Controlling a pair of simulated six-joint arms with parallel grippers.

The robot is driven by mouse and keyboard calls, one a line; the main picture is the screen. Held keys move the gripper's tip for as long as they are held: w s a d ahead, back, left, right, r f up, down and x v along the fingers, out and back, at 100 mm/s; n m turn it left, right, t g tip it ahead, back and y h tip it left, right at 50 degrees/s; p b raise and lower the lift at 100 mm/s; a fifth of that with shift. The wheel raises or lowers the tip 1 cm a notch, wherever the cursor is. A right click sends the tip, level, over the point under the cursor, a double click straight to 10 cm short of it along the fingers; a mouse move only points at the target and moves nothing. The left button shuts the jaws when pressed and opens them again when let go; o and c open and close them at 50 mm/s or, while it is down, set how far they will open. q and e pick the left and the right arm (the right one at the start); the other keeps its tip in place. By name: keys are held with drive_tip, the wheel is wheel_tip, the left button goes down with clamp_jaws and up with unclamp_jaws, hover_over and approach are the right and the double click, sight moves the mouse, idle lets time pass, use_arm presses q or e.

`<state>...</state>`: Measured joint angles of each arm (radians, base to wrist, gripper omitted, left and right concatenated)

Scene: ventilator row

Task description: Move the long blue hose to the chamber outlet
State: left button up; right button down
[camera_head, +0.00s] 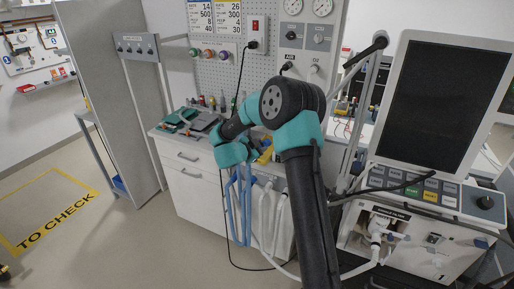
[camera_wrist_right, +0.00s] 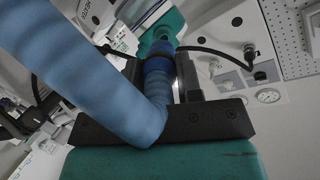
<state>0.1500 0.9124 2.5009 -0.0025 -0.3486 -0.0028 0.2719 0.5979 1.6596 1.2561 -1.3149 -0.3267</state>
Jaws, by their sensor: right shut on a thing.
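My right arm rises in front of me in the head view, and its wrist (camera_head: 232,152) is over the white cabinet's front. In the right wrist view my right gripper (camera_wrist_right: 161,70) is shut on the long blue hose (camera_wrist_right: 85,80), at its dark blue end cuff (camera_wrist_right: 158,84). The ribbed hose bends beside the jaws and runs to the upper left. In the head view blue hose (camera_head: 246,205) hangs in loops below my wrist; the fingertips are hidden. I cannot pick out the chamber outlet for certain. My left gripper is not in view.
The ventilator, with a dark screen (camera_head: 434,103), stands at the right. White fittings (camera_head: 378,226) sit in its lower front. White hoses (camera_head: 281,212) hang near the blue one.

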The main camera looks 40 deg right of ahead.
sight(266, 142)
drive_tip(key=shift+d, duration=0.1)
drive_tip(key=shift+d, duration=2.8)
drive_tip(key=shift+s+d, duration=0.1)
drive_tip(key=shift+d, duration=1.4)
drive_tip(key=c, duration=0.7)
unclamp_jaws()
drive_tip(key=v, duration=1.7)
drive_tip(key=shift+s+a, duration=0.15)
drive_tip(key=shift+a, duration=0.1)
drive_tip(key=shift+f, duration=0.1)
